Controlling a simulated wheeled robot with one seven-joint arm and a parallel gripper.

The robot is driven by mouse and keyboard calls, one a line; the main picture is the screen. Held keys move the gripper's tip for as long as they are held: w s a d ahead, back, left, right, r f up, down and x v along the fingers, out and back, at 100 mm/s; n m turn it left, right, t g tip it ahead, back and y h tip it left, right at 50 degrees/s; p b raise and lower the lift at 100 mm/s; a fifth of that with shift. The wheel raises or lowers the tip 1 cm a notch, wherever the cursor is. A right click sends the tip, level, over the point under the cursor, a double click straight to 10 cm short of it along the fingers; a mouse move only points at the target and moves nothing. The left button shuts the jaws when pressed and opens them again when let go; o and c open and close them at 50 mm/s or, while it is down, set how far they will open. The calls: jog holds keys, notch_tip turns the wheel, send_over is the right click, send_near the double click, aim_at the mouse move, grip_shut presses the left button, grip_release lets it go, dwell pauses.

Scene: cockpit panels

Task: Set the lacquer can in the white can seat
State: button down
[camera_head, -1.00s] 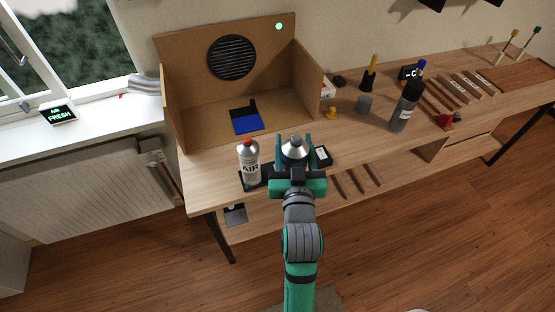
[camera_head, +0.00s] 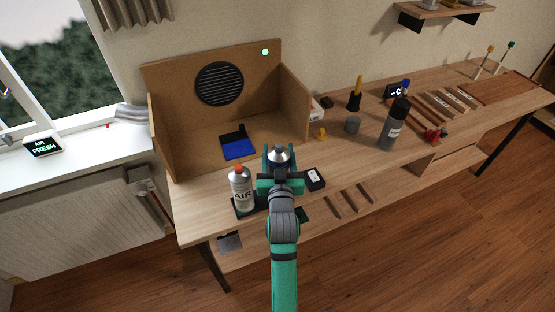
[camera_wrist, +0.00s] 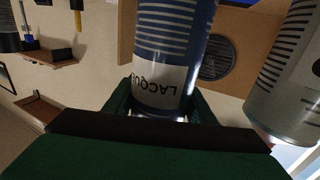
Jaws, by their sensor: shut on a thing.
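The lacquer can shows from above in the head view as a silver top (camera_head: 280,154). In the wrist view its blue striped body and white label (camera_wrist: 172,55) fill the middle, upside down. My gripper (camera_head: 280,172) is shut around its body, in front of the open brown booth. The fingers also show in the wrist view (camera_wrist: 160,100), one on each side of the can. I cannot make out a white can seat in either view. A blue and black item (camera_head: 238,148) lies on the booth floor.
A silver AIR can (camera_head: 241,192) stands on a dark base just left of my gripper; it is close by in the wrist view (camera_wrist: 290,85). The booth (camera_head: 292,103) has side walls.

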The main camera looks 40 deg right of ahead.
jog(key=shift+w+d+f, duration=0.1)
jog(key=shift+w+f, duration=0.1)
jog(key=shift+f, duration=0.5)
jog(key=shift+w+d+f, duration=0.1)
jog(key=shift+w+f, duration=0.1)
jog(key=shift+f, duration=0.5)
jog(key=shift+w+f, duration=0.2)
jog(key=shift+f, duration=0.6)
jog(key=c, duration=0.8)
grip_release()
jog(key=shift+f, duration=0.1)
jog(key=v, duration=1.2)
jog(key=shift+a, duration=0.1)
